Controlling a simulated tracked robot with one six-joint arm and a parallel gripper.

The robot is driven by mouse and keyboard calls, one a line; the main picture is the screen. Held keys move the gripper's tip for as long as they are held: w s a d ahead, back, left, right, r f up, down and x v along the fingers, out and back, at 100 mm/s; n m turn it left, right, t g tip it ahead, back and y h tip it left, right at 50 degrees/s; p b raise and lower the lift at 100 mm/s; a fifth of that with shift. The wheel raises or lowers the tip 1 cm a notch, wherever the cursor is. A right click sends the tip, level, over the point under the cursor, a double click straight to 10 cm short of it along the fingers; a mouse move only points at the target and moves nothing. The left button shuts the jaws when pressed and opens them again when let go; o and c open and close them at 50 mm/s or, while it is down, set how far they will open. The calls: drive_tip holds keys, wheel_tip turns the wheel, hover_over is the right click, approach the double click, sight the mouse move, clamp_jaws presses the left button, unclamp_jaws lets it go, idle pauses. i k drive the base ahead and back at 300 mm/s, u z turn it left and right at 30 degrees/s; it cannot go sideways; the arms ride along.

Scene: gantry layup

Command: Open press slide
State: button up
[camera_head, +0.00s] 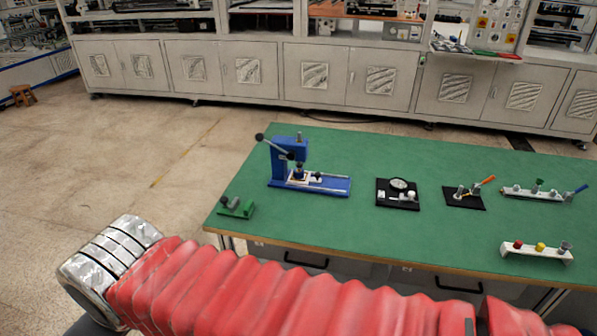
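A blue press (282,168) stands at the left part of the green table. Its upright column carries a lever arm with black knobs, and its flat blue base reaches to the right. A pale slide (325,184) with a small knob lies along the base; at this size I cannot tell how far it is open. My arm, in a red bellows cover with a silver section at its left end, crosses the bottom of the view. My gripper does not show. My arm is apart from the press, in front of the table.
The green table (350,230) also bears a small green fixture (236,208), a black plate with a dial (397,194), a black plate with an orange-handled lever (465,196), a white rail (535,193) and a white rack with coloured knobs (536,251). Grey cabinets (315,75) line the back.

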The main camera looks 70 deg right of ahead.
sight(307, 178)
drive_tip(key=u, duration=0.45)
drive_tip(key=k, duration=1.45)
drive_tip(key=z, duration=0.95)
drive_tip(key=i, duration=1)
drive_tip(key=z, duration=0.05)
